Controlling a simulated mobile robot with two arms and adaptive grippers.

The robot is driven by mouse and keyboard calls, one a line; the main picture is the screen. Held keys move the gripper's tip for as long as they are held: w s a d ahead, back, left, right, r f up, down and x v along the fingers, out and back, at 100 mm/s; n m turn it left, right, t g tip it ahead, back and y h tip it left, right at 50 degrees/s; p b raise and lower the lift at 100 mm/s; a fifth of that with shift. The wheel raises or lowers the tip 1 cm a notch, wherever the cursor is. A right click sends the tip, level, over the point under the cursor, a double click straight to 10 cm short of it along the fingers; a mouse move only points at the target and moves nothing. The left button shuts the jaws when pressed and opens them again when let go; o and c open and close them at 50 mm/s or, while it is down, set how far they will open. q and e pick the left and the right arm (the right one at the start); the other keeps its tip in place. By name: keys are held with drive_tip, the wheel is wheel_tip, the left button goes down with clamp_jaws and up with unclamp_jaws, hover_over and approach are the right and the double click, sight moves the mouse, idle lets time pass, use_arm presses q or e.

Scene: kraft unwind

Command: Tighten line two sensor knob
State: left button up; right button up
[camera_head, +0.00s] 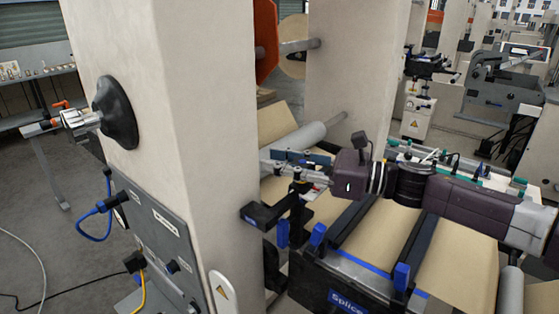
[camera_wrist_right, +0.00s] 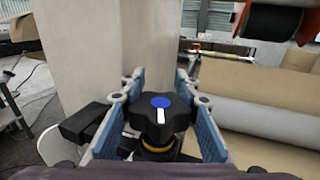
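The sensor knob (camera_wrist_right: 160,116) is a black lobed knob with a blue cap and a white pointer line, above a yellow ring, in the right wrist view. My right gripper (camera_wrist_right: 159,80) has its two blue-padded fingers on either side of the knob, with a narrow gap showing at each side. In the head view my right gripper (camera_head: 292,170) reaches in from the right over a black bracket (camera_head: 268,214) beside the beige column. The knob is hard to make out there, mostly covered by the gripper. My left gripper is not in view.
The beige column (camera_head: 185,130) stands close left of my right gripper. A panel (camera_head: 160,240) with blue and yellow cables is on its front. A black splice unit (camera_head: 335,285) with blue clamps lies below my right arm, over brown paper web (camera_head: 450,265).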

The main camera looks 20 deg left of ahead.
drive_tip(key=shift+a, duration=0.15)
clamp_jaws()
drive_tip(key=shift+w+t, duration=0.15)
drive_tip(key=shift+t, duration=0.15)
